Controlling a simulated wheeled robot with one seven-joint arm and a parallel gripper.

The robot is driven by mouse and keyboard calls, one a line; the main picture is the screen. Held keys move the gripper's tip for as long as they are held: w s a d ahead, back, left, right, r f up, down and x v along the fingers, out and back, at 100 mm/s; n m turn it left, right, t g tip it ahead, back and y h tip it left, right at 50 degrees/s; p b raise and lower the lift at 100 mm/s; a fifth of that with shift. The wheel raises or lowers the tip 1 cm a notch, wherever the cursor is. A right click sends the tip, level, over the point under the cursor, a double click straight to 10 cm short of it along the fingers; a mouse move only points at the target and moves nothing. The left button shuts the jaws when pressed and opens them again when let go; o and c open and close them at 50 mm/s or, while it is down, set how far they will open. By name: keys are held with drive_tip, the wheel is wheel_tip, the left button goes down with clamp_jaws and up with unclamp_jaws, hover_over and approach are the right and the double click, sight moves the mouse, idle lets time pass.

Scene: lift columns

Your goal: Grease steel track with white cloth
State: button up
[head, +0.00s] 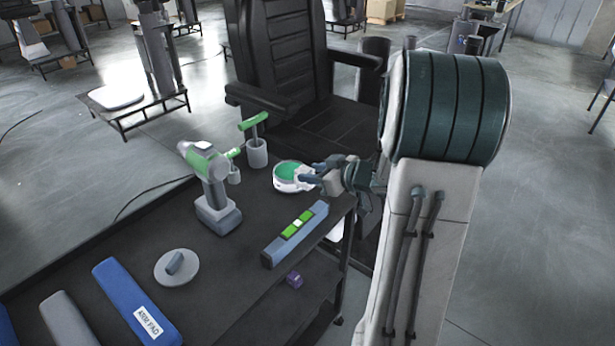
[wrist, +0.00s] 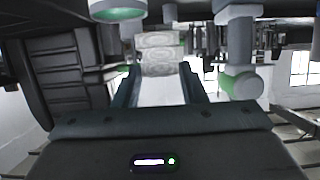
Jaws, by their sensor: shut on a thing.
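My gripper (head: 318,174) is over the far right part of the dark table, right beside a round white tin (head: 281,186) with green inside. In the wrist view, my gripper (wrist: 160,72) has both fingers shut on a pale, patterned, folded piece, which looks like the white cloth (wrist: 160,50). In the head view the cloth is hard to separate from the tin and fingers. The tin also shows at the top of the wrist view (wrist: 118,12). I cannot pick out the steel track for certain; a grey lift column (head: 160,50) stands at the back left.
On the table (head: 235,285) are a green and grey drill (head: 210,185), a spirit level (head: 297,235), a grey disc (head: 177,267), a blue pad (head: 137,300) and a grey cup with a green-headed tool (head: 256,152). A black chair (head: 290,50) stands close behind. Open floor lies left.

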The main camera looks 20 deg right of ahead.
drive_tip(key=shift+w+r, duration=0.15)
drive_tip(key=shift+w, duration=0.1)
drive_tip(key=w+p, duration=0.8)
drive_tip(key=w, duration=0.5)
wheel_tip(320, 180, down, 6)
drive_tip(key=b, duration=0.5)
drive_tip(key=shift+w+d+r+b, duration=0.1)
drive_tip(key=shift+w+r+b, duration=0.05)
drive_tip(key=shift+r+b, duration=0.15)
drive_tip(key=shift+f, duration=0.5)
idle(0.4)
drive_tip(key=shift+r, duration=0.1)
wheel_tip(320, 180, up, 7)
drive_tip(key=p, duration=0.6)
idle(0.7)
